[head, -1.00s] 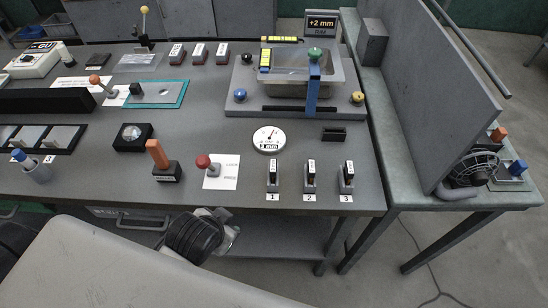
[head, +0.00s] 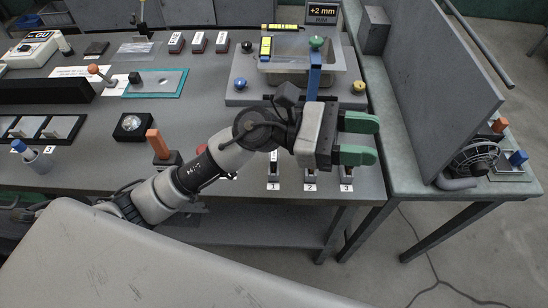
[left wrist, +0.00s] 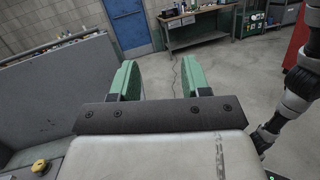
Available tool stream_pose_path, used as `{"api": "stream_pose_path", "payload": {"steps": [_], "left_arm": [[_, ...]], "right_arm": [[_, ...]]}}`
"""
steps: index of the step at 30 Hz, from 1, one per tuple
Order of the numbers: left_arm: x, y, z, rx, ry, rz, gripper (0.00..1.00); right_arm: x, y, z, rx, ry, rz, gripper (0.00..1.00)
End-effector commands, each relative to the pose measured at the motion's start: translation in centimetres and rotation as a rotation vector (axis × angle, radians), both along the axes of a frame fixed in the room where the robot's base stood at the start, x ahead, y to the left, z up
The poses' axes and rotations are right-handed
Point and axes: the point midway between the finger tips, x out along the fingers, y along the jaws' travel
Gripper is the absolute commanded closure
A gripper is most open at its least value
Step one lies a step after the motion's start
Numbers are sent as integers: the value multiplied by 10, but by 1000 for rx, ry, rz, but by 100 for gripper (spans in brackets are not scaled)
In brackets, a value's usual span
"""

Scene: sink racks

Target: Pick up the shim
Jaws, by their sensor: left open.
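Several small dark upright pieces stand in a row at the table's front, on spots marked 1 (head: 273,174), 2 (head: 310,175) and 3 (head: 346,174). I cannot tell for sure which is the shim; a screen (head: 322,13) at the back reads "+2 mm". My left gripper (head: 362,139) is open and empty above this row, its green fingers pointing right. It hides the upper parts of the pieces and the dial. In the left wrist view, the open green fingers (left wrist: 157,80) have nothing between them. My right gripper is not in view.
A metal tray fixture (head: 345,84) with a blue upright bar (head: 314,75) stands just behind the gripper. An orange lever (head: 157,143) is left of my arm. A tall grey panel (head: 440,90) rises on the right bench. A yellow knob shows in the left wrist view (left wrist: 40,166).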

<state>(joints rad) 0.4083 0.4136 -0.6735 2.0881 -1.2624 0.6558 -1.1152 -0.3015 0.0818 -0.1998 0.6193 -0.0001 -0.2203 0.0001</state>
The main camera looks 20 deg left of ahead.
Motion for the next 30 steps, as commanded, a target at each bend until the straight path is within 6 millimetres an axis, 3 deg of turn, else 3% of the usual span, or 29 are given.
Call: {"api": "stream_pose_path", "payload": {"steps": [2,5,9,15,18,21,30], "left_arm": [[-6,-4,-25,231,-248,-102,53],[-3,8,-63,533,-531,-248,53],[22,56,-105,959,-833,-474,53],[59,134,-115,1408,-994,-745,53],[68,156,-111,1519,-1005,-820,53],[70,165,-114,1562,-1001,-854,53],[70,165,-157,1563,-999,-856,53]], "right_arm": [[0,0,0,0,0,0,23],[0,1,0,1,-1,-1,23],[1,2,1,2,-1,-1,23],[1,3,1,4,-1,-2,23],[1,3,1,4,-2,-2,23],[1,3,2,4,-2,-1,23],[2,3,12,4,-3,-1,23]]}}
